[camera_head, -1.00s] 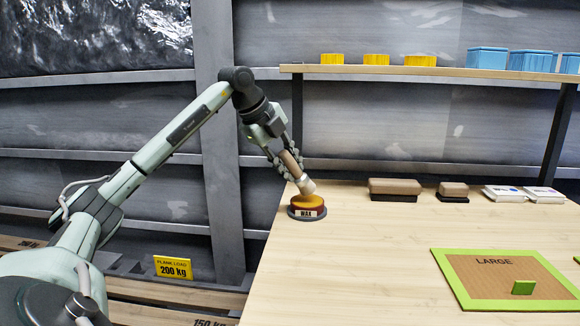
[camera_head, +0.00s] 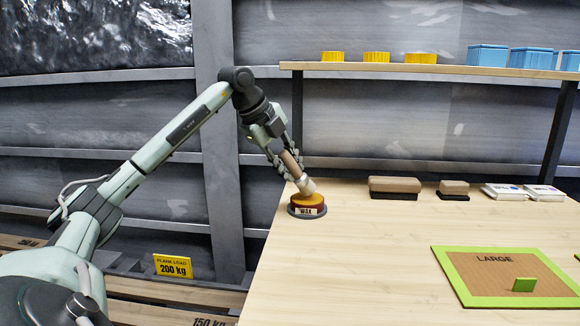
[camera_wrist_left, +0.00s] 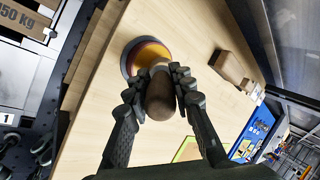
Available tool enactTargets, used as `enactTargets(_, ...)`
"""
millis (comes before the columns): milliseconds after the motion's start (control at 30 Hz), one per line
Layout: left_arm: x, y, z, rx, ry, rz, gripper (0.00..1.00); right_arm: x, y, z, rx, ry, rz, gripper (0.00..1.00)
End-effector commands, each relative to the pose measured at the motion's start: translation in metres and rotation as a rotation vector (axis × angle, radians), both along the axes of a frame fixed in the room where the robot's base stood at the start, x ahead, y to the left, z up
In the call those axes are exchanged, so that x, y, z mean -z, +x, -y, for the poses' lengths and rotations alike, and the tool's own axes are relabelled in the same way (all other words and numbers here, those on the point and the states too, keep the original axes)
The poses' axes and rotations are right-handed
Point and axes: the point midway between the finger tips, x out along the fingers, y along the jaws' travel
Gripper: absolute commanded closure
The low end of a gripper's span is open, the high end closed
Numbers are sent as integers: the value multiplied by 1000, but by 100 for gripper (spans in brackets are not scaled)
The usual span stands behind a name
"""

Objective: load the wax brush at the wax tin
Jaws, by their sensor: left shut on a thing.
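The wax tin (camera_head: 308,208) is a low round tin with a yellow-orange top and a WAX label, standing at the left edge of the wooden table. My left gripper (camera_head: 287,165) is shut on the wax brush (camera_head: 292,167), a brown wooden handle with a pale head. The brush is tilted, its head down at the tin's top; it looks to touch the wax. In the left wrist view the gripper (camera_wrist_left: 162,95) has its fingers on both sides of the brush handle (camera_wrist_left: 160,100), with the tin (camera_wrist_left: 146,52) just beyond. My right gripper is not in view.
Brown-topped blocks (camera_head: 395,186) and white boxes (camera_head: 505,192) stand along the table's back. A green-framed LARGE mat (camera_head: 450,272) lies at the right. A shelf (camera_head: 400,69) with yellow and blue containers runs above. The table's middle is clear.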

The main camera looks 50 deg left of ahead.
Motion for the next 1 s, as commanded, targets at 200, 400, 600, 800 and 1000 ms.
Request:
enactTargets(200,3,0,0,0,0,0,100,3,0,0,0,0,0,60)
enactTargets(400,6,0,0,0,0,0,100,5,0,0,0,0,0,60)
enactTargets(600,8,0,0,0,0,0,100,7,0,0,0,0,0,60)
enactTargets(800,10,0,0,0,0,0,100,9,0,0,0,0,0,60)
enactTargets(1000,10,0,0,0,0,-1,100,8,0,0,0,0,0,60)
